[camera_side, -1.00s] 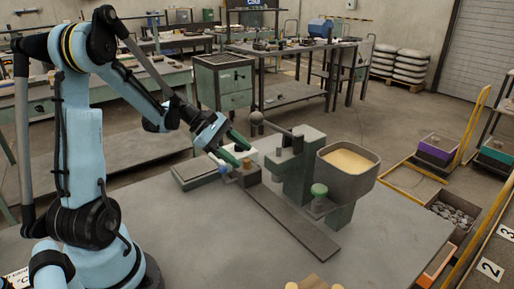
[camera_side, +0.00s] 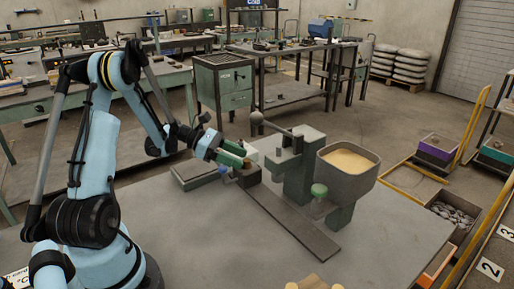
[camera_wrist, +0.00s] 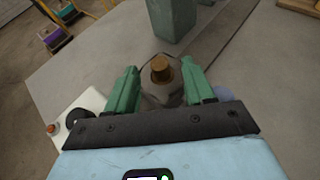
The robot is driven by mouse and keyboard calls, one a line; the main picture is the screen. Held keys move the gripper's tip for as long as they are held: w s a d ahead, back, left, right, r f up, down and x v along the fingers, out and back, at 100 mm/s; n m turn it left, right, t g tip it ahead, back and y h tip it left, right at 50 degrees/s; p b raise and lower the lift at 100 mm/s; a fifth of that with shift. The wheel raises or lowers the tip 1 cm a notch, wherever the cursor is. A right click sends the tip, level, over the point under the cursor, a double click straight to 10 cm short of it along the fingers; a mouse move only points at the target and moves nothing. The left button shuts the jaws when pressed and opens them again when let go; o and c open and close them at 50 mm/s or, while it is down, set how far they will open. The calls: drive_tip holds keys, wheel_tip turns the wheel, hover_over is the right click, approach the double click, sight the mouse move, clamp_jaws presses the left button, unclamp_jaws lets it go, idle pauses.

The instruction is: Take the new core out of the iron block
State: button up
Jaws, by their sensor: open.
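My gripper (camera_side: 243,159) is close to the block in the side view, tilted nearly level. In the wrist view my gripper (camera_wrist: 161,78) is open, with one green finger on each side of the core and a gap to each. The core's lower part is hidden in the block.
A machine with a sand-filled hopper (camera_side: 348,163) and a green knob (camera_side: 319,190) stands right of the block along the rail (camera_side: 290,222). A lever with a ball end (camera_side: 256,118) reaches out behind the block. A white box with a red button (camera_wrist: 70,125) is close on the left.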

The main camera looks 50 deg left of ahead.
drive_tip(key=shift+x, duration=1.05)
clamp_jaws()
drive_tip(key=shift+r, duration=0.15)
